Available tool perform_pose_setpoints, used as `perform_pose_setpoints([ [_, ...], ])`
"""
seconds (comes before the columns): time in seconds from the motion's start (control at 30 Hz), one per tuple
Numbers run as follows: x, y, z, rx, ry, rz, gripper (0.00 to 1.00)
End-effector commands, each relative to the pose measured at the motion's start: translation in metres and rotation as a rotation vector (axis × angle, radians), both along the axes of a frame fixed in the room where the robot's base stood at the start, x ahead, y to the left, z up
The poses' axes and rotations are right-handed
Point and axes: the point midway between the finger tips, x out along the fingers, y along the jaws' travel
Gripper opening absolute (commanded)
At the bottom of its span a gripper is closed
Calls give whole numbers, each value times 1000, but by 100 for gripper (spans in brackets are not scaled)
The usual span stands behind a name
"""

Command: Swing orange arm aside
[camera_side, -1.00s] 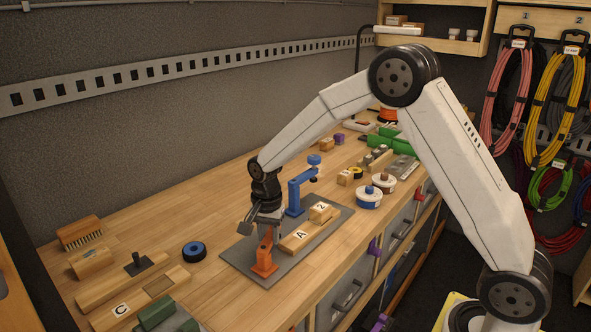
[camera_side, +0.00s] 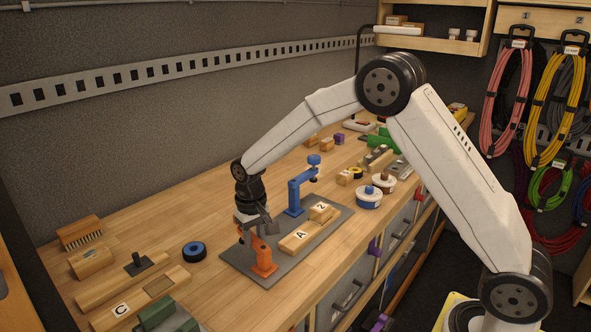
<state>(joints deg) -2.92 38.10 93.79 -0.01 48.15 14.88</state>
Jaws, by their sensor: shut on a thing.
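The orange clamp (camera_side: 263,259) stands on the front left part of a dark grey plate (camera_side: 240,267). Its upper arm reaches up and left, to my gripper. My gripper (camera_side: 245,233) points down over the plate's left side and is shut on the orange arm; the fingertips are small and partly hidden. The blue clamp (camera_side: 296,194) stands at the back of the plate, with its arm reaching right to a round blue knob. A wooden block marked A (camera_side: 298,240) and a block marked 2 (camera_side: 321,211) lie on the plate, right of the orange clamp.
A blue-and-black tape roll (camera_side: 194,252) lies left of the plate. Wooden blocks, a brush (camera_side: 79,232) and a block marked C (camera_side: 121,310) fill the bench's left end.

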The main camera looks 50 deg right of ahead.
Motion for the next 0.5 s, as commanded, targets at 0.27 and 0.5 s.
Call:
perform_pose_setpoints([
  [0.27, 2, 7, 2, 0, -4, 166, 0],
  [0.5, 2, 9, 2, 0, -4, 221, 0],
])
